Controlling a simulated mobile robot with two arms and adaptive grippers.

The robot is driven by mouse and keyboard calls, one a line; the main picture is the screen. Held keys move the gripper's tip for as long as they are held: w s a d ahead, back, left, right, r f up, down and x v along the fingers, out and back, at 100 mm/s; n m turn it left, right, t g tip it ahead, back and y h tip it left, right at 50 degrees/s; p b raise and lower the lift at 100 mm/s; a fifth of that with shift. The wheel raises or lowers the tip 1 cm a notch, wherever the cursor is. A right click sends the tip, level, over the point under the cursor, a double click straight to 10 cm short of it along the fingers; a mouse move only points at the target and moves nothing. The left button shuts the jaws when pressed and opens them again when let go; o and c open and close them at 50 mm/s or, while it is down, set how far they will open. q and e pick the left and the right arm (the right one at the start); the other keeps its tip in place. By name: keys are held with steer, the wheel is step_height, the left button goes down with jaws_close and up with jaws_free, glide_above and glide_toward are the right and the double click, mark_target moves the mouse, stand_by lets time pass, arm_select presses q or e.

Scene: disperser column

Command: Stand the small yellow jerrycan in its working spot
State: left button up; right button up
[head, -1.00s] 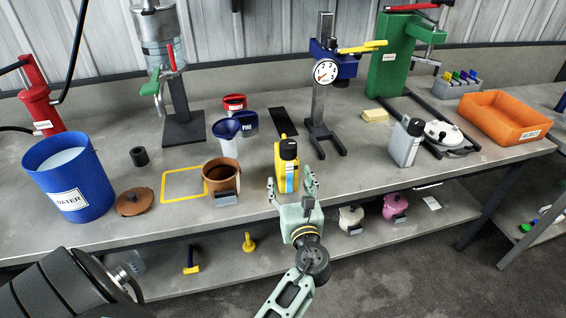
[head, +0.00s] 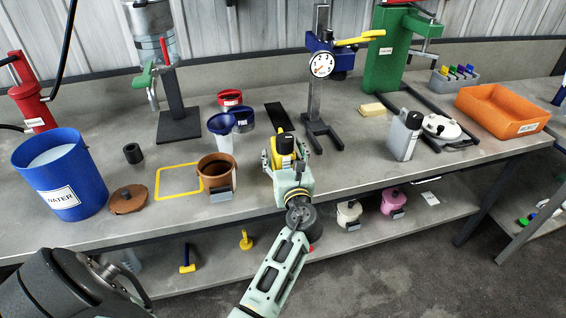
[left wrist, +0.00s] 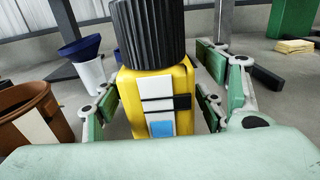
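The small yellow jerrycan (head: 287,161) with a black ribbed cap stands upright on the bench, right of the brown pot. My left gripper (head: 284,154) is at the jerrycan, its fingers spread to either side of it. In the left wrist view the jerrycan (left wrist: 157,92) stands between the green fingers (left wrist: 160,80), with slim gaps showing beside its body; contact farther back is hidden. A yellow outlined square (head: 159,182) lies empty on the bench left of the brown pot. My right gripper is not in view.
The brown pot (head: 216,170) stands close left of the jerrycan, with a funnel (head: 222,128) behind it. A gauge stand (head: 318,100) rises behind right. A grey can (head: 404,135) stands right. A blue water bucket (head: 75,180) is far left.

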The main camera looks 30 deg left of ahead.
arm_select(q)
steer(key=c, duration=1.5)
steer(key=shift+c, duration=0.7)
steer(key=shift+r, duration=0.1)
